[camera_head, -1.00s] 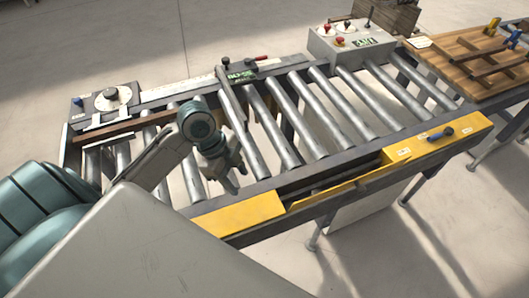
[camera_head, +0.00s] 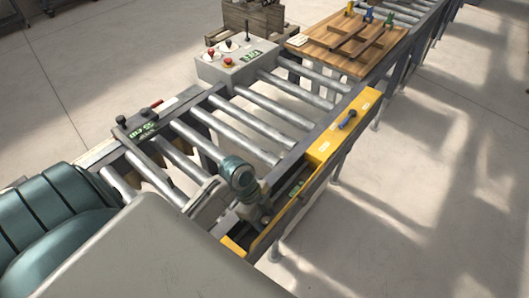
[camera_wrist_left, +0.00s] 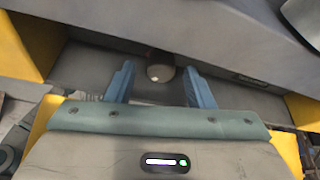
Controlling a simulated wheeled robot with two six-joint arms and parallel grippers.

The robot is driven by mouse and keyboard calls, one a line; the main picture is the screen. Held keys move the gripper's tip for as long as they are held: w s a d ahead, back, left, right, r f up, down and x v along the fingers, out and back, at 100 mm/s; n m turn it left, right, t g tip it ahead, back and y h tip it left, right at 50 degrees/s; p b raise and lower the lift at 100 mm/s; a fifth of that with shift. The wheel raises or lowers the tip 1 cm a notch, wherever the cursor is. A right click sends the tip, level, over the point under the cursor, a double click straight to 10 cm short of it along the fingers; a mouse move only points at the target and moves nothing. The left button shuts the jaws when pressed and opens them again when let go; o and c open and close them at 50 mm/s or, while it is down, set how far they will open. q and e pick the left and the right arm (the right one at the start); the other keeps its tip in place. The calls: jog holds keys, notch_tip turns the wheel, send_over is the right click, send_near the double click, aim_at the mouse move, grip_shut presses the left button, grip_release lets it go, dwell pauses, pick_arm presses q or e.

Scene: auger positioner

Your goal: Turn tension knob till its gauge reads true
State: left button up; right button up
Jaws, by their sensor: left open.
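A dark round knob with a pale end face (camera_wrist_left: 160,72) shows in the left wrist view, in a grey recess between two yellow panels. It looks like the tension knob. My left gripper (camera_wrist_left: 158,84) is open, its two blue fingers on either side of the knob in the picture; I cannot tell whether they touch it. In the head view my left gripper (camera_head: 256,220) is at the gap in the yellow front rail and hides the knob. A small dark strip with green (camera_head: 297,188) lies in that gap. No gauge reading is legible. My right gripper is out of view.
A grey control box (camera_head: 238,66) with knobs and a wooden board (camera_head: 318,44) stand farther along. A clamp bar with a green label (camera_head: 141,130) crosses the left side.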

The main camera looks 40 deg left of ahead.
pick_arm(q)
jog(key=shift+f, duration=0.15)
jog(key=shift+a, duration=0.15)
jog(key=c, duration=0.9)
jog(key=shift+c, duration=0.4)
jog(key=shift+s+n+t, duration=0.1)
jog(key=shift+n+t, duration=0.6)
jog(key=shift+n, duration=1)
jog(key=shift+n+t+y, duration=0.3)
jog(key=shift+n+y, duration=0.1)
jog(key=shift+n, duration=0.7)
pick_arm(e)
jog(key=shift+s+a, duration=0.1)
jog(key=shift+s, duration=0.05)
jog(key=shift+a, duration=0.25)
